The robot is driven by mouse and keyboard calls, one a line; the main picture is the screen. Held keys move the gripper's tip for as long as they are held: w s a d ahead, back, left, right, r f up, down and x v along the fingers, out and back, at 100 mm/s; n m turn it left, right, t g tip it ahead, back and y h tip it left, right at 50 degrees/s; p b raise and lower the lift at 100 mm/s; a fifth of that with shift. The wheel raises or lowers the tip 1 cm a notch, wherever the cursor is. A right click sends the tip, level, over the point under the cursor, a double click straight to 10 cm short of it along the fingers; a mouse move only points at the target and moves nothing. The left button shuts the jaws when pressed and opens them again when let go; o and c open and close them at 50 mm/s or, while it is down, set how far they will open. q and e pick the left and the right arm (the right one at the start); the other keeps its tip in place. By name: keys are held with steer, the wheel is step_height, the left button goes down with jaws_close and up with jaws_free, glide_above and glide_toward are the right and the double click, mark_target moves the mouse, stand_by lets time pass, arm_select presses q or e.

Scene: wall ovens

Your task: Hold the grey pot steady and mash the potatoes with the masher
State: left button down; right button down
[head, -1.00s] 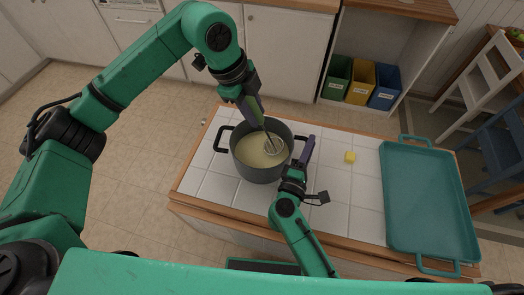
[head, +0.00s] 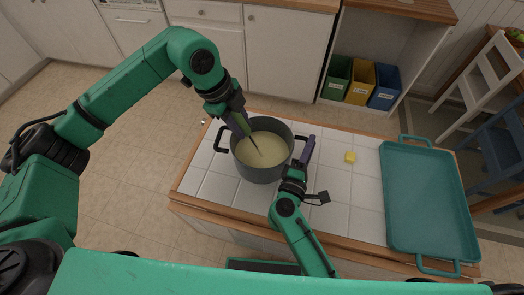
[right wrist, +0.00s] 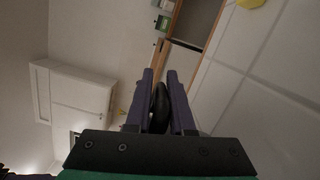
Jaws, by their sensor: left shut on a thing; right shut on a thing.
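The grey pot (head: 262,176) stands upright on the tiled counter, filled with pale yellow mash (head: 268,148). My left gripper (head: 238,122) is above the pot's left rim, shut on the masher (head: 253,143). The masher slants down into the mash; its head is hidden, apparently sunk in it. My right gripper (head: 303,158) is at the pot's right side, shut on the right pot handle. In the right wrist view the dark handle (right wrist: 160,106) shows between its purple fingers.
A teal tray (head: 428,200) fills the counter's right end. Green, yellow and blue bins (head: 361,82) stand beyond. Tiles between the pot and tray are mostly clear.

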steer(key=shift+f, duration=0.25)
arm_select(q)
step_height(320, 180, up, 12)
steer(key=shift+r, duration=0.1)
stand_by(0.5)
arm_select(e)
steer(key=c, duration=1)
jaws_free()
steer(key=o, duration=0.3)
arm_select(q)
steer(key=shift+w, duration=0.2)
arm_select(e)
steer(key=shift+w, duration=0.15)
